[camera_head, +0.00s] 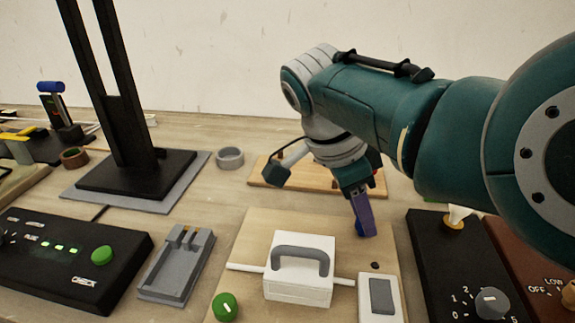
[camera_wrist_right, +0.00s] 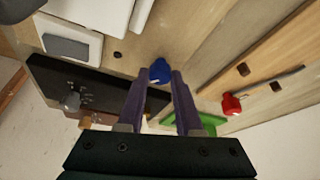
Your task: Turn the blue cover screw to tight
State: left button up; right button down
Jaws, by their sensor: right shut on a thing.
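The blue cover screw (camera_wrist_right: 159,71) sits between the purple fingertips of my right gripper (camera_wrist_right: 160,77) in the right wrist view. The right gripper (camera_head: 364,229) is shut on the screw and points down at the wooden board (camera_head: 252,232) in the head view. There only a small bit of blue shows beside the fingertips, and the fingers hide the rest. A white box with a grey handle (camera_head: 301,257) stands on the same board, left of the gripper. How tight the screw is cannot be told. My left gripper is not in view.
A green knob (camera_head: 225,307) and a white switch plate (camera_head: 380,294) are on the near board. A black dial box (camera_head: 437,243) stands right of it. A grey tray (camera_head: 178,264) and a black lamp stand (camera_head: 137,174) are left. A red part (camera_wrist_right: 231,104) shows in the wrist view.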

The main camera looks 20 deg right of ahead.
jog(key=shift+m, duration=0.4)
jog(key=shift+d+b, duration=0.1)
jog(key=shift+b, duration=0.2)
jog(key=c, duration=0.6)
grip_release()
jog(key=shift+r, duration=0.1)
jog(key=shift+r, duration=0.35)
jog(key=p+v, duration=0.1)
jog(key=v, duration=0.8)
jog(key=shift+w, duration=0.15)
